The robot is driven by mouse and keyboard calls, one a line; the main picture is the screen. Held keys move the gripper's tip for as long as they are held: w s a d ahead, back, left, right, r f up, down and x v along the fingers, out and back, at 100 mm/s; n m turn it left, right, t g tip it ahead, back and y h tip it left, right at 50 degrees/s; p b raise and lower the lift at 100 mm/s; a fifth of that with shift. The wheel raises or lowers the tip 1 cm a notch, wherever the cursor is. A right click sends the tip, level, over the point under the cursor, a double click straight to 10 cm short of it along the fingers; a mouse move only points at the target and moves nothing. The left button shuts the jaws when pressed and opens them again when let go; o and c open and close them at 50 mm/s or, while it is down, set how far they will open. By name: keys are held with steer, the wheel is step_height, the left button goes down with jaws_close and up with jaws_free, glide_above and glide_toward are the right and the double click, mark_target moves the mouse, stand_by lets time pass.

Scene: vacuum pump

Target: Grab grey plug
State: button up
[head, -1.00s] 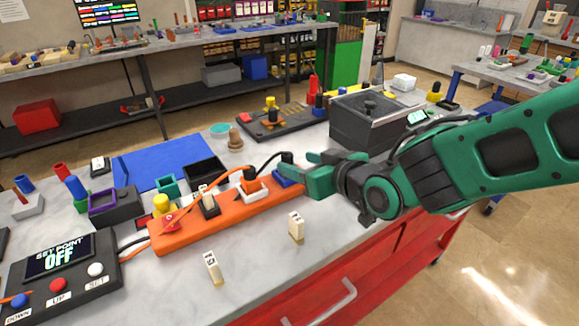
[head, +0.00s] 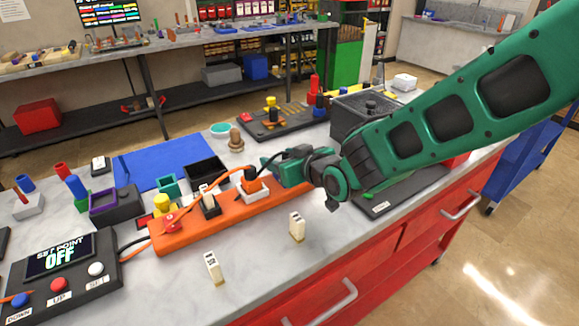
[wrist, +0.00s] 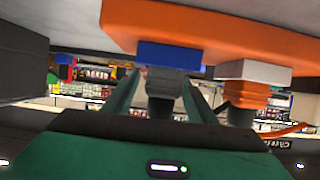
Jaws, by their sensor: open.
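The grey plug (wrist: 164,84) sits in a blue socket base (wrist: 168,55) on the orange power strip (wrist: 215,32), inverted in the wrist view. My gripper (wrist: 160,92) is open, with one green finger on each side of the plug. I cannot tell whether either finger touches it. In the head view my gripper (head: 284,172) is at the right end of the orange strip (head: 224,215) and hides the grey plug and its blue base.
An orange plug (head: 251,181) in a white base stands just left of my gripper, and shows right of it in the wrist view (wrist: 247,95). A black cable (head: 272,158) arcs beside the gripper.

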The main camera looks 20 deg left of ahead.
steer(key=c, duration=1.2)
